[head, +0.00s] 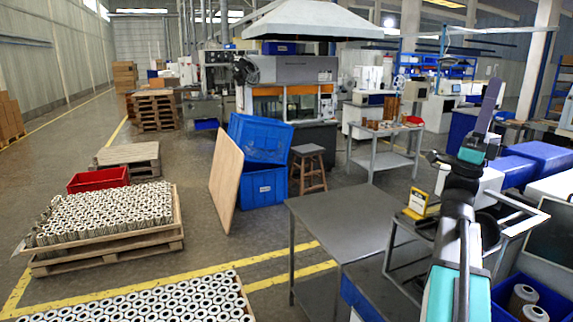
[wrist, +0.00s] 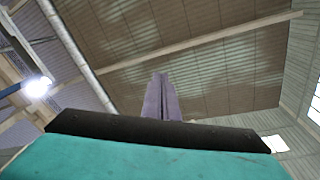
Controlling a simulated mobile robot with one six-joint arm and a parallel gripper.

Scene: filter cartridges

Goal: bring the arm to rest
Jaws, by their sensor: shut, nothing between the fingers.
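My gripper (head: 490,100) is at the right of the head view, raised above my upright arm, with its purple fingers pointing up. In the wrist view the fingers (wrist: 158,98) stand together, pointing at the ceiling. The gripper is shut and empty. My arm rises from the lower right of the head view, and nothing touches the gripper.
A grey table (head: 340,222) stands left of my arm. Pallets of filter cartridges (head: 110,215) lie at the lower left. A blue crate (head: 262,186) and a wooden stool (head: 308,165) stand mid-view. A blue bin (head: 555,305) with cartridges is at the lower right.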

